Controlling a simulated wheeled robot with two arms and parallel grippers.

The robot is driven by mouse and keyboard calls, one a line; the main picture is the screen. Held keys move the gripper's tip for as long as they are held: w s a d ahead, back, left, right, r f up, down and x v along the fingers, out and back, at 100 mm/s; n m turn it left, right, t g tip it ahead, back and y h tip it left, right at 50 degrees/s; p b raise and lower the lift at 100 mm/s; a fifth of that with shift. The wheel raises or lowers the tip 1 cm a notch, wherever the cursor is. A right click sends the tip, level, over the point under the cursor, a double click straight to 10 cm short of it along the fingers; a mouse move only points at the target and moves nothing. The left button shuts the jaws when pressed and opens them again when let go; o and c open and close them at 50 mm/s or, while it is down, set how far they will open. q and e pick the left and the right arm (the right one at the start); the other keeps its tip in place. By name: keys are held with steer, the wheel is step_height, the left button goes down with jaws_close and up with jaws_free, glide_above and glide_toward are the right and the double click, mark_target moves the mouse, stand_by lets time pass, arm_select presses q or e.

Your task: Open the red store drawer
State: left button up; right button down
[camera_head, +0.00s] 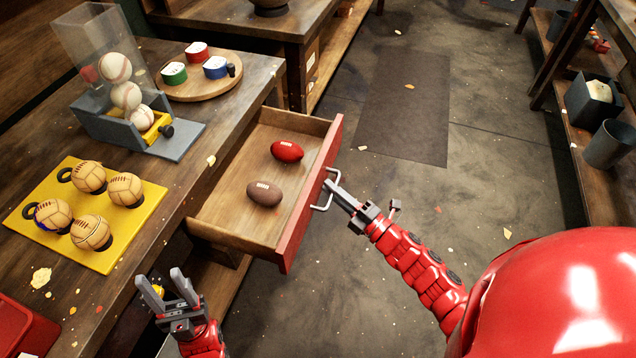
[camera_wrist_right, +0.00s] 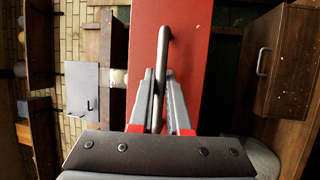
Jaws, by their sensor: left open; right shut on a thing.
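The red-fronted store drawer (camera_head: 310,200) is pulled out from the workbench in the head view. Inside it lie a red football (camera_head: 287,151) and a brown football (camera_head: 264,193). My right gripper (camera_head: 333,185) is shut on the drawer's metal handle (camera_head: 324,203). In the right wrist view, the gripper's fingers (camera_wrist_right: 160,85) are on either side of the handle bar (camera_wrist_right: 163,48), in front of the red drawer front (camera_wrist_right: 193,60). My left gripper (camera_head: 165,285) is open and empty, low beside the bench's front edge.
On the bench (camera_head: 190,190) stand a yellow tray (camera_head: 105,255) with several tan balls, a grey dispenser (camera_head: 180,143) with white balls, and a round wooden board (camera_head: 190,92) with coloured tins. A red box (camera_head: 25,325) sits at lower left. The floor right of the drawer is open.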

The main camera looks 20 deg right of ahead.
steer(key=shift+s+d, duration=0.2)
steer(key=shift+d, duration=0.1)
steer(key=c, duration=0.9)
jaws_free()
steer(key=v, duration=1.7)
steer(key=shift+s+d, duration=0.1)
steer(key=shift+s, duration=0.1)
steer(key=shift+r, duration=0.1)
